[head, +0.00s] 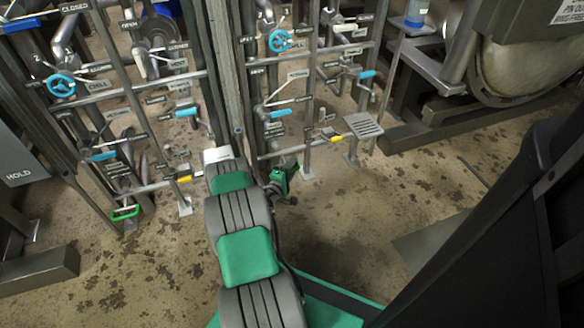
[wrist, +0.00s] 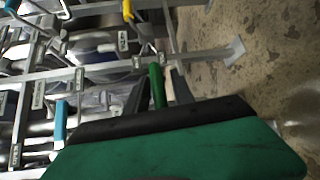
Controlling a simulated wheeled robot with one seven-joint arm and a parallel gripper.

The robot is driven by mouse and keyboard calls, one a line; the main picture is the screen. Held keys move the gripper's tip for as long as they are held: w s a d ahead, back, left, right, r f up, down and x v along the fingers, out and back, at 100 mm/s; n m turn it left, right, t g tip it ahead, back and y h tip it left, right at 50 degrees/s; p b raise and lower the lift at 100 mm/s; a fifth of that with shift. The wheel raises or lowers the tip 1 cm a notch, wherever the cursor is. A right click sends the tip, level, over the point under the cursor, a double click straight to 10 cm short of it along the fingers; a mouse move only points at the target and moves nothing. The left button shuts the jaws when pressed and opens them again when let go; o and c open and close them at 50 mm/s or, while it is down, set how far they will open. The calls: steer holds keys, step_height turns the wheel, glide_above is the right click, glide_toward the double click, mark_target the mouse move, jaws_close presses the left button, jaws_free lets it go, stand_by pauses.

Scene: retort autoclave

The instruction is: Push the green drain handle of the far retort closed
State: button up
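In the wrist view, a green handle (wrist: 157,85) stands between the two dark fingers of my gripper (wrist: 158,88), low on the pipe rack. The fingers look spread, with the handle between them; I cannot tell whether either touches it. In the head view, my gripper (head: 288,174) is at the foot of the right-hand rack, and the handle there is hard to tell from the gripper's green body. A second green handle (head: 125,213) sits low on the left-hand rack, well apart from my gripper.
Yellow handles (head: 328,135) and blue levers (head: 367,74) sit on the racks near my arm. Blue wheels (head: 279,41) are higher up. A small grey step plate (head: 363,125) stands right of my gripper. Bare floor (head: 410,180) lies to the right.

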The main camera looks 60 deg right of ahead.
jaws_close()
steer(key=shift+s+f, duration=0.1)
